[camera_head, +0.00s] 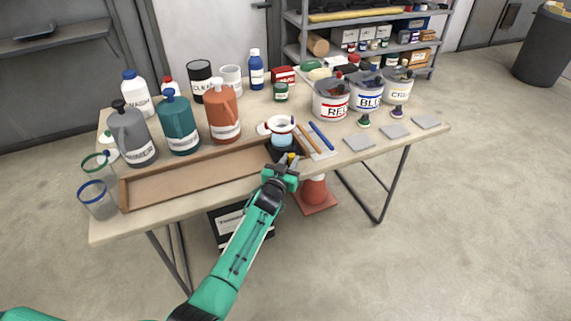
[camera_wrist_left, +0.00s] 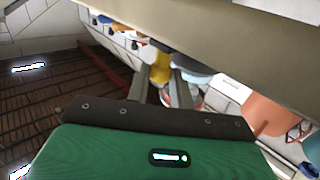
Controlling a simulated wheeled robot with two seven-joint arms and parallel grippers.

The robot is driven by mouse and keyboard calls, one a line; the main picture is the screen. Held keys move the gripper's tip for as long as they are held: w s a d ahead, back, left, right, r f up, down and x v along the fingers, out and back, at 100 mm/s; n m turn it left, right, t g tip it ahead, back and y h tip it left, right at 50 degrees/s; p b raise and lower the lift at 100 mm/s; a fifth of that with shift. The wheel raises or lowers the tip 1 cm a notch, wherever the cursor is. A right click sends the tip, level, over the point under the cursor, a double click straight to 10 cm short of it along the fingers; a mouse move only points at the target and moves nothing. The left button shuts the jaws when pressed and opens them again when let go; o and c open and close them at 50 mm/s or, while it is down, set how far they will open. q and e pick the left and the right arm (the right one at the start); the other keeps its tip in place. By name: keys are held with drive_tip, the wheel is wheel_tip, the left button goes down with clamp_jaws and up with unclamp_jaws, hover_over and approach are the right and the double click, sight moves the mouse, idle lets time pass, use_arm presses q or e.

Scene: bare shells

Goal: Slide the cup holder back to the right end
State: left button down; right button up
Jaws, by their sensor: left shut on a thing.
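The cup holder (camera_head: 274,153), a dark block, sits at the right end of the long wooden tray (camera_head: 190,182). A white cup with a red rim (camera_head: 281,124) and pale blue contents stands upright in it. My left gripper (camera_head: 291,161) is at the holder's front, shut on a small yellow knob (camera_head: 292,156). The fingers hide part of the knob and the holder's front. In the left wrist view, the yellow knob (camera_wrist_left: 161,67) shows between the two fingers (camera_wrist_left: 162,80). Whether the holder touches the tray's end wall cannot be told.
Jugs, including an orange one (camera_head: 223,118), stand behind the tray. Two clear cups (camera_head: 98,199) are at its left end. Pens (camera_head: 321,136) lie right of the holder, with labelled buckets (camera_head: 331,101) and grey tiles (camera_head: 359,144) beyond. The tray's left stretch is empty.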

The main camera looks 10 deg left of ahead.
use_arm(q)
drive_tip(key=shift+d+r, duration=0.15)
drive_tip(key=c, duration=1.3)
unclamp_jaws()
drive_tip(key=shift+w+d, duration=0.1)
drive_tip(key=shift+o, duration=0.5)
use_arm(e)
drive_tip(key=shift+d, duration=0.1)
use_arm(q)
drive_tip(key=shift+s+a+f, duration=0.2)
drive_tip(key=shift+s+f, duration=0.05)
drive_tip(key=shift+s, duration=0.4)
drive_tip(key=s+a, duration=0.2)
drive_tip(key=s, duration=1)
use_arm(e)
drive_tip(key=shift+w+a, duration=0.2)
drive_tip(key=shift+w, duration=0.2)
